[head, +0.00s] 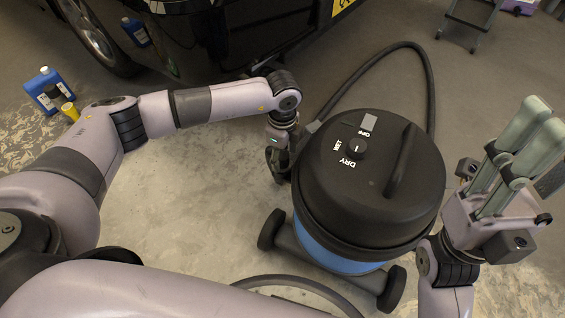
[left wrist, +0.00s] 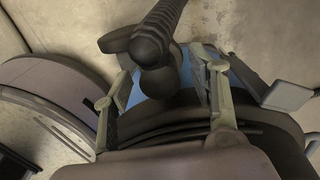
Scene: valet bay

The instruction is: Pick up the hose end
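A black ribbed hose end (left wrist: 160,35) comes in from the top of the left wrist view, between the two spread fingers of my left gripper (left wrist: 165,88). Space shows between it and each finger. In the head view my left gripper (head: 280,160) points down at the left side of the black and blue vacuum (head: 335,190); its fingers and the hose end are mostly hidden there. The dark hose (head: 425,75) loops behind the vacuum. My right gripper (head: 525,140) is raised at the right, fingers up, apart and empty.
A dark vehicle (head: 230,40) stands at the back. A blue bottle (head: 50,90) and a yellow item (head: 70,111) are at the left. A step stool (head: 468,22) stands at the back right. Another dark hose or cable (head: 300,283) curves across the floor in front.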

